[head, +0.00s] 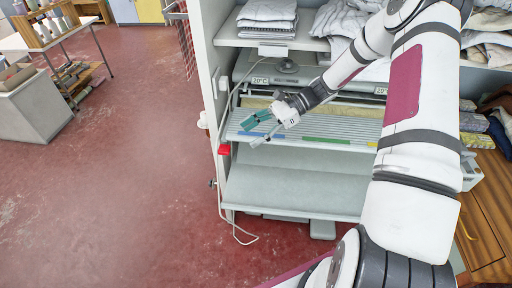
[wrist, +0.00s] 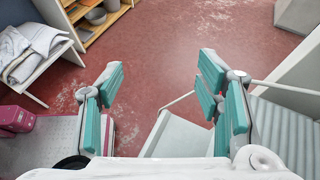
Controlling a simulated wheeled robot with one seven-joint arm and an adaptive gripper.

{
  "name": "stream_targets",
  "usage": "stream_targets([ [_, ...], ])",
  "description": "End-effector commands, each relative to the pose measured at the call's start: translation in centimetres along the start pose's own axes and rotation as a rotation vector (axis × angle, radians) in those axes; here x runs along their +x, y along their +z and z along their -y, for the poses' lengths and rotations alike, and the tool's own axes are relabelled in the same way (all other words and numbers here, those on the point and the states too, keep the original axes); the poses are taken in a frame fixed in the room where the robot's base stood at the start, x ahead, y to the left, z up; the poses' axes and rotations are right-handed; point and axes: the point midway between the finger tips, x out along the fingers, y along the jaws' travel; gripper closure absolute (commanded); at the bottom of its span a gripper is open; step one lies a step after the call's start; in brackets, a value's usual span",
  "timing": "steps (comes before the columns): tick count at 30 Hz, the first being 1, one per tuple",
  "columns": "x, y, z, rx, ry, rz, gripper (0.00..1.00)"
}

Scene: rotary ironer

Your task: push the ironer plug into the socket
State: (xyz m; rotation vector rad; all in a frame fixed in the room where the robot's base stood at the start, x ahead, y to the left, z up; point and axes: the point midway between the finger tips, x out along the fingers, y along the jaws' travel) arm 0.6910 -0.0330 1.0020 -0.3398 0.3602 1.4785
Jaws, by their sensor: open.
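My gripper (head: 253,131) is open and empty in front of the ironer (head: 300,187), its teal-padded fingers pointing left over the slatted shelf. In the wrist view its two fingers (wrist: 160,75) stand wide apart with only floor and pale panels beyond them. A small red piece (head: 224,149), perhaps the plug, is at the ironer's left edge, below and left of the fingers and apart from them. A white cord (head: 222,190) runs down that edge to the floor. A small pale fitting (head: 223,83) on the white side panel may be the socket; it is too small to tell.
Folded linen (head: 267,12) lies on the shelf above the ironer. The white side panel (head: 205,50) stands left of my gripper. A table (head: 60,38) and a grey bin (head: 35,110) stand far left. The red floor between is clear.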

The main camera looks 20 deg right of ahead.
Motion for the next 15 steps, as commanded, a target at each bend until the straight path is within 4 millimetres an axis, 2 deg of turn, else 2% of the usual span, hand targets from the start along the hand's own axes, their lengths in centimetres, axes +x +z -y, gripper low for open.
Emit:
stream_targets([
  [7,1.7,-0.7,-2.3,-0.137,0.218,-0.210,0.41],
  [15,2.1,-1.6,-3.6,-0.332,0.414,-0.442,0.41],
])
